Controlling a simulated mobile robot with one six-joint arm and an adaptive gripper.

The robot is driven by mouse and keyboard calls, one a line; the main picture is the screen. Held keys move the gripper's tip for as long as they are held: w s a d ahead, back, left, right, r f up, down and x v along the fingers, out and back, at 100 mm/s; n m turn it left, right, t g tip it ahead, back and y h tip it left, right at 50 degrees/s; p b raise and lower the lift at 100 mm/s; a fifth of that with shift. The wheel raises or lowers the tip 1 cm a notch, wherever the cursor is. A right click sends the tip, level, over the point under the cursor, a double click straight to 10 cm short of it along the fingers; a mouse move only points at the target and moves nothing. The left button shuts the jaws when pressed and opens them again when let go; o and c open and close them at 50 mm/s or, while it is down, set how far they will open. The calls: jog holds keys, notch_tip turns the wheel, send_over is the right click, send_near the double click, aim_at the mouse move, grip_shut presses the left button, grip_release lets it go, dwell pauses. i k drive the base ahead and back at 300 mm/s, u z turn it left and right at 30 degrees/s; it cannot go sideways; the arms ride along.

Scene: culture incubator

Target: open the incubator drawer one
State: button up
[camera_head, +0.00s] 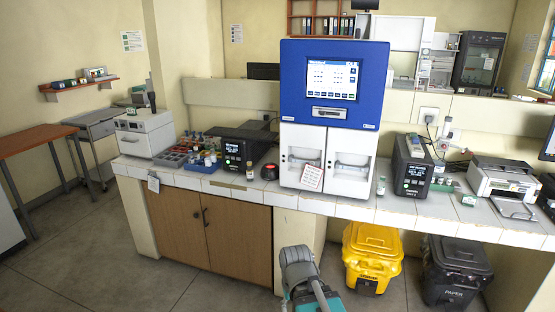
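The incubator (334,120) is a tall blue and white machine standing on the tiled bench near the centre. Its lit touchscreen (332,78) is in the blue upper part, with a slot below it. Two white drawer fronts with recessed handles sit side by side below, the left drawer (302,150) and the right drawer (348,165); both look shut. I cannot read which one is numbered one. A small paper note with red print (312,178) covers part of the lower front. Part of my arm shows at the bottom centre, in front of the bench and below the incubator; my gripper is not in view.
A black device (245,150) and small bottles stand left of the incubator. Another black device (410,165) and a printer (503,180) stand right. A yellow bin (372,255) and a black bin (455,270) are below. Floor at left front is clear.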

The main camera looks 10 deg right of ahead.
aim_at(301, 144)
jog(key=i, duration=0.95)
jog(key=z, duration=0.4)
